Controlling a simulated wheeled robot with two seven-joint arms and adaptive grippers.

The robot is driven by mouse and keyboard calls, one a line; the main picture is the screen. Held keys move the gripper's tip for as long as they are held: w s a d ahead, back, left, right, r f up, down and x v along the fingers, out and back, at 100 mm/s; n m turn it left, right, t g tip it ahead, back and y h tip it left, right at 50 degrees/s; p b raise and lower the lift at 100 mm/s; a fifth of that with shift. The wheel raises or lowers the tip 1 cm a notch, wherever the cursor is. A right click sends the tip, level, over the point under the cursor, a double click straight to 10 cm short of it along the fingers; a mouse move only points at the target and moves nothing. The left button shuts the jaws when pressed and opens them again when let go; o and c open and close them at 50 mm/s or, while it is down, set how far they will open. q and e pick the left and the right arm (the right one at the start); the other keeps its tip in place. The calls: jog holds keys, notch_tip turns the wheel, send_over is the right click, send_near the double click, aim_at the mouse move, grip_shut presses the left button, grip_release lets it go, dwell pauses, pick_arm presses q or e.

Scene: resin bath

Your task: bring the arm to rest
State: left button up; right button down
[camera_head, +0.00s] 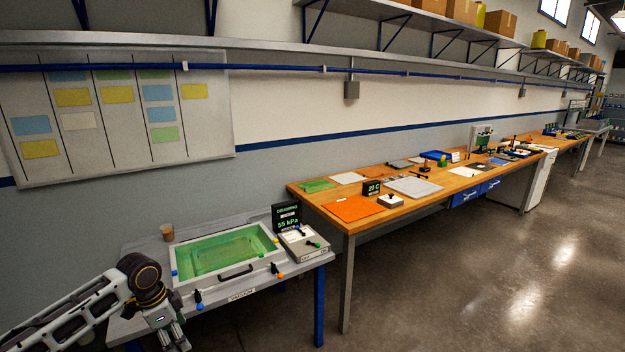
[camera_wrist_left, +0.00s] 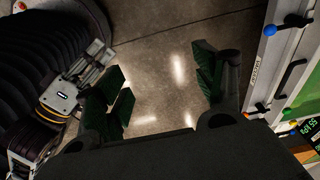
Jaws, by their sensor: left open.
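My left arm comes in from the left in the head view, and its wrist hangs in front of the near grey table (camera_head: 150,252). My left gripper (camera_head: 178,343) points down at the bottom edge of that view, partly cut off. In the left wrist view my left gripper (camera_wrist_left: 163,85) has its dark green finger pads wide apart. Only bare concrete floor shows between the pads, so it is empty.
A framed green vacuum bath (camera_head: 223,275) stands on the grey table, with a control box (camera_head: 304,243) and a small brown cup (camera_head: 167,232). A wooden bench (camera_head: 430,200) with tools runs back along the wall. The concrete floor (camera_head: 480,280) at the right is clear.

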jog(key=shift+w+a+m, duration=0.1)
jog(key=shift+a+m, duration=0.05)
jog(key=shift+m, duration=0.35)
